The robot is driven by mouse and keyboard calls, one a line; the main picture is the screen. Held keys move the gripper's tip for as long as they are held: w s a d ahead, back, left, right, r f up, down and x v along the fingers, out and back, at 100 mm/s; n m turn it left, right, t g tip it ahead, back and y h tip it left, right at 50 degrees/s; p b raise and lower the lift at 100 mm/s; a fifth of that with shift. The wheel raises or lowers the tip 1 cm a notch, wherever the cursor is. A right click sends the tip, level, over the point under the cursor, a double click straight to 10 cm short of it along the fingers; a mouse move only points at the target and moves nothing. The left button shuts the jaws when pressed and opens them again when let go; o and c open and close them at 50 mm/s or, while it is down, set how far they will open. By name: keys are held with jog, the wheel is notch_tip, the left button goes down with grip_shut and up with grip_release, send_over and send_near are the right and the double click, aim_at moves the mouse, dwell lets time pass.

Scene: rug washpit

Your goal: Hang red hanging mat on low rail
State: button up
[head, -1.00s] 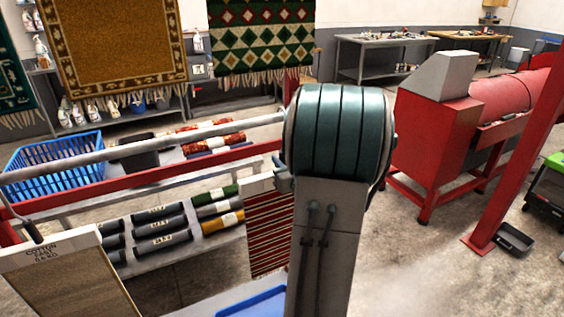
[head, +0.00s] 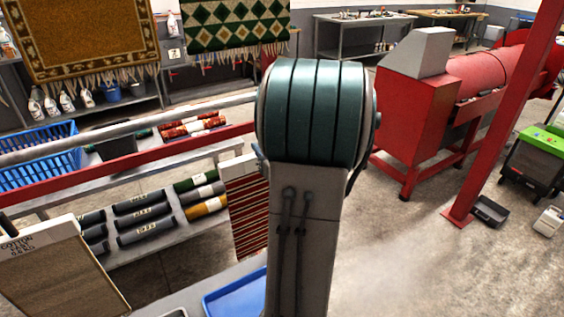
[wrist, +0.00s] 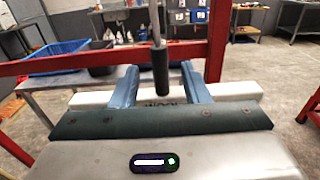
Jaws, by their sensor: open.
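The red hanging mat (head: 248,215) has red and dark stripes and a white header (head: 236,166). It hangs upright left of my arm, which hides its right side. In the wrist view a white header bar (wrist: 85,99) with partly hidden lettering lies just beyond my gripper (wrist: 160,82). A black grip (wrist: 160,72) on a thin metal rod stands above it, between my two open blue-grey fingers with gaps on both sides. A grey rail (head: 100,136) runs above a red beam (head: 100,170) towards my arm. What the mat's rod hangs from cannot be told.
A tan mat (head: 60,275) labelled cotton hangs at lower left. A blue crate (head: 40,168), a table with rolled mats (head: 140,220) and a blue tray (head: 235,294) are nearby.

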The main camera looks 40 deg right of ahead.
jog(key=b+v, duration=0.4)
jog(key=v, duration=0.7)
jog(key=shift+b, duration=0.4)
jog(key=shift+a, duration=0.15)
jog(key=w+a+f+n+g+y+p, duration=0.1)
jog(key=w+a+f+n+g+y, duration=0.15)
jog(key=a+n+y, duration=0.5)
jog(key=w+a+f+n+g+y+p, duration=0.1)
jog(key=a+n+g+y, duration=0.25)
jog(key=a+n, duration=0.75)
jog(key=s+a+f+n+g+h+p, duration=0.1)
jog(key=s+a+n+g+h, duration=0.6)
jog(key=n, duration=1.3)
jog(key=s+a+f+g, duration=0.1)
jog(key=a, duration=0.2)
jog(key=shift+a+g+p, duration=0.25)
jog(key=shift+g+p, duration=0.05)
jog(key=shift+g, duration=0.1)
